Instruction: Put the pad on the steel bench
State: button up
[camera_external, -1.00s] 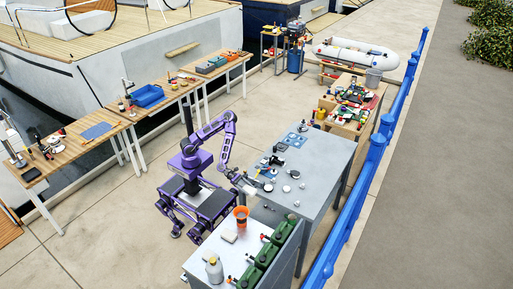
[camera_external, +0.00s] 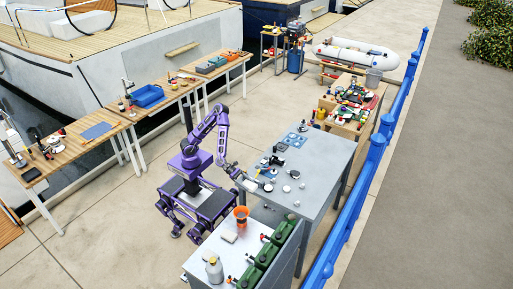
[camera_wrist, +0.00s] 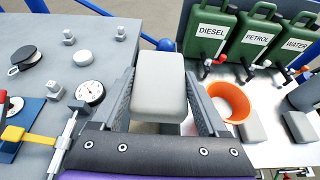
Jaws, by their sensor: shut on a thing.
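The pad (camera_wrist: 160,82) is a pale grey, rounded block in the middle of the wrist view. My gripper (camera_wrist: 162,98) is shut on it, with one dark finger on each side. The grey top of the steel bench (camera_wrist: 45,30) fills the left of the wrist view. The height of the pad above the surfaces cannot be told.
A dial gauge (camera_wrist: 90,92), white discs, small metal parts and a caliper lie on the steel bench. On the right, a white-topped bench (camera_wrist: 215,160) holds an orange cup (camera_wrist: 230,102), several green cans (camera_wrist: 262,40) and grey blocks (camera_wrist: 250,127). A blue railing (camera_external: 375,155) runs behind.

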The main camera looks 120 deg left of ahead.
jog(key=w+d+f, duration=0.1)
jog(key=w+d, duration=0.1)
jog(key=d, duration=0.3)
jog(key=w+d+f+b, duration=0.1)
jog(key=d, duration=0.5)
jog(key=w+d+f, duration=0.2)
jog(key=d, duration=0.4)
jog(key=shift+w+b, duration=0.3)
jog(key=shift+b, duration=0.05)
jog(key=s+d+r+b, duration=0.1)
jog(key=d+r, duration=0.2)
jog(key=d, duration=0.6)
jog(key=s+d+r, duration=0.2)
jog(key=d+r, duration=0.1)
jog(key=d, duration=0.7)
send_over(219, 246)
jog(key=shift+m+h, duration=0.3)
jog(key=shift+h, duration=0.1)
notch_tip(219, 246, down, 17)
jog(key=shift+s+r+b, duration=0.1)
jog(key=shift+r+b, duration=0.05)
jog(key=shift+b, duration=0.2)
jog(key=shift+f, duration=2.05)
jog(key=shift+f+b, duration=0.2)
jog(key=shift+b, duration=0.15)
jog(key=o, duration=1.1)
jog(key=shift+c, duration=0.2)
